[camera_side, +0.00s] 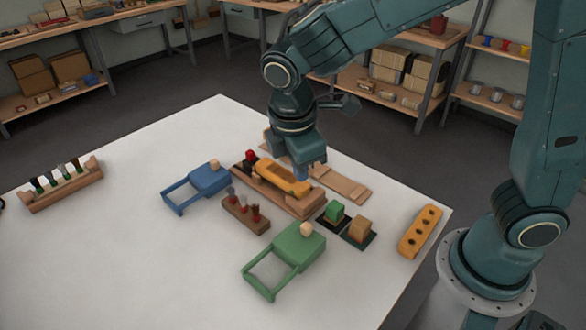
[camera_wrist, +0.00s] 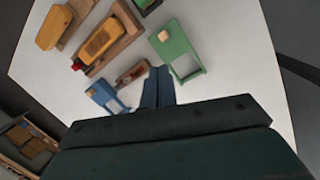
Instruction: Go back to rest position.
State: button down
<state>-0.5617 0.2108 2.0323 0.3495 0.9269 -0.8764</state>
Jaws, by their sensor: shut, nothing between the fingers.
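My gripper (camera_side: 304,172) is in the side view above the back right end of a wooden fixture (camera_side: 300,206). Its fingers are together and empty; they also show in the wrist view (camera_wrist: 158,74). An orange-yellow piece (camera_side: 282,178) lies in the fixture, with a red knob (camera_side: 250,156) beside its left end. The gap between my fingertips and the fixture is hard to judge. A small brown holder (camera_side: 244,216) with dark and red tufts stands in front of the fixture.
A blue frame (camera_side: 197,186) and a green frame (camera_side: 286,257) lie nearby. A green block (camera_side: 334,211), a tan block (camera_side: 359,229) and an orange holed bar (camera_side: 421,231) are at right. A brush rack (camera_side: 63,190) stands far left. The table (camera_side: 130,260) between is clear.

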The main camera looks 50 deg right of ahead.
jog(key=s+d+r+m+t+y, duration=0.1)
jog(key=s+d+r+m+t, duration=0.1)
jog(key=s+d+r+m, duration=0.3)
jog(key=s+d+r+m+t+y, duration=0.1)
jog(key=s+d+r+m+t, duration=0.2)
jog(key=s+d+m, duration=0.5)
jog(key=shift+s+d+r, duration=0.3)
jog(key=shift+s+r, duration=0.55)
jog(key=shift+s, duration=0.4)
